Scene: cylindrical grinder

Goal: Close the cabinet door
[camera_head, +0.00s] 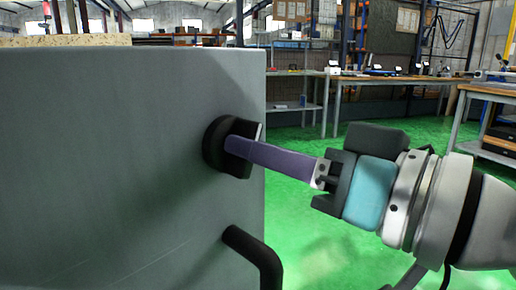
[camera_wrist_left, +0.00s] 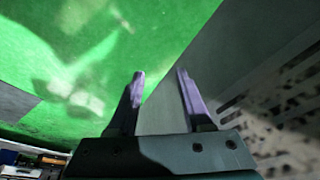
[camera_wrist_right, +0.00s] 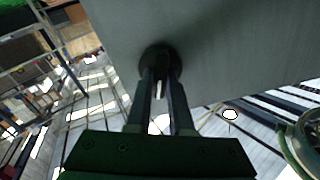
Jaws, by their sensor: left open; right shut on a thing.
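The grey cabinet door (camera_head: 110,150) fills the left of the head view. A black round knob (camera_head: 213,145) sits near its right edge. The fingers of my right gripper (camera_head: 240,148) are shut on this knob. In the right wrist view, the fingertips (camera_wrist_right: 162,76) meet the black knob (camera_wrist_right: 155,53) on the grey panel. My left gripper (camera_wrist_left: 160,78) shows only in its own wrist view, open and empty. A grey panel lies behind and to the right of its fingers; I cannot tell whether they touch it.
A bent black handle (camera_head: 262,262) sticks out below the knob. Workbenches (camera_head: 385,80) and a metal shelf (camera_head: 296,102) stand at the back. The green floor (camera_head: 335,240) is open to the right of the door.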

